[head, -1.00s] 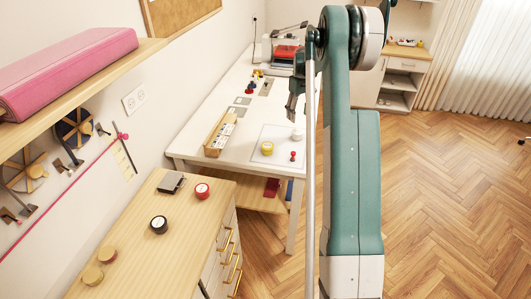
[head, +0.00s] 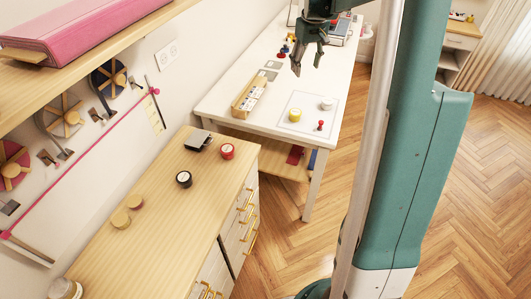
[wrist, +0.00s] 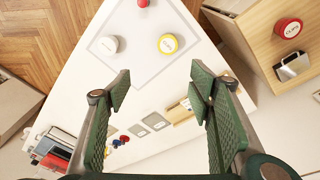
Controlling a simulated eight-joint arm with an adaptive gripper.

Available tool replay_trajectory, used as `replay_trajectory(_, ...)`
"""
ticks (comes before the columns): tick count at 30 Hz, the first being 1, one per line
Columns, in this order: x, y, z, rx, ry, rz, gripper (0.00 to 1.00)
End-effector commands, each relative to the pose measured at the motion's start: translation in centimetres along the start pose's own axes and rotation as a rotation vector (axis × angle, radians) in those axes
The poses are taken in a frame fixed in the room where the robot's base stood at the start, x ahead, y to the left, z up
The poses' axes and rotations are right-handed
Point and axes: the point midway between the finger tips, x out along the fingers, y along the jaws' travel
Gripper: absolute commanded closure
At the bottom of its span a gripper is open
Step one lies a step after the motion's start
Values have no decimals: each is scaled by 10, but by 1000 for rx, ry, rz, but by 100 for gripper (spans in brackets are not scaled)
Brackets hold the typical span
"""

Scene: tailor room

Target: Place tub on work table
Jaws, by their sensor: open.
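The white work table (head: 235,117) stands along the wall. A yellow tub (head: 295,115) and a white tub (head: 327,104) stand on its pale square mat (head: 309,125); they also show in the wrist view as the yellow tub (wrist: 168,44) and the white tub (wrist: 106,45). A red tub (head: 227,151) and a black tub (head: 184,179) stand on the wooden drawer cabinet (head: 165,215). The red tub, labelled CLIPS, shows at upper right in the wrist view (wrist: 288,28). My gripper (head: 307,66) is open and empty, above the work table and apart from the tubs.
A small red piece (head: 320,126) stands on the mat. A wooden box (head: 249,94) of small items lies to its left. A dark metallic block (head: 198,140) and two round wooden pieces (head: 127,209) are on the cabinet. A wooden shelf (head: 125,50) with a pink roll overhangs at left.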

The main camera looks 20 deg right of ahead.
Motion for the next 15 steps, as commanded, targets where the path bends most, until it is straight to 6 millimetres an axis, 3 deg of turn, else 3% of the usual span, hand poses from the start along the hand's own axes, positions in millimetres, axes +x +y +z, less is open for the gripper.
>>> replay_trajectory(15, -74, -103, 54, 0, 95, 17, 47)
